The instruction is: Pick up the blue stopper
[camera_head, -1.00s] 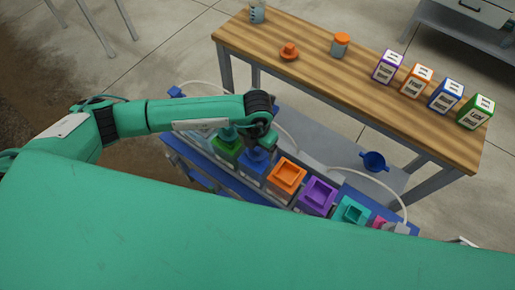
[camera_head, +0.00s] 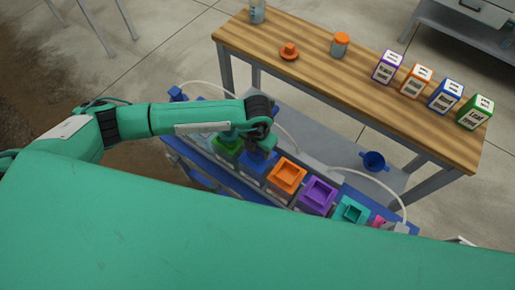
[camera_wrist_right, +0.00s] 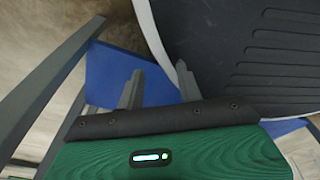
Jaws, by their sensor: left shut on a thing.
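In the head view, my left gripper (camera_head: 260,146) points down over the blue-topped tank in the row on the blue skid. It is shut on a blue piece (camera_head: 257,159), which I take as the blue stopper. The wrist and fingers hide most of this piece, and I cannot tell whether it is seated or lifted. My right gripper (camera_wrist_right: 159,90) shows in the right wrist view with its two grey fingers apart and nothing between them.
Green (camera_head: 227,148), orange (camera_head: 287,176), purple (camera_head: 318,194) and teal (camera_head: 351,211) square tops stand in the same row. A wooden bench (camera_head: 345,75) behind holds labelled boxes, an orange-lidded jar (camera_head: 340,45) and an orange stopper (camera_head: 289,51).

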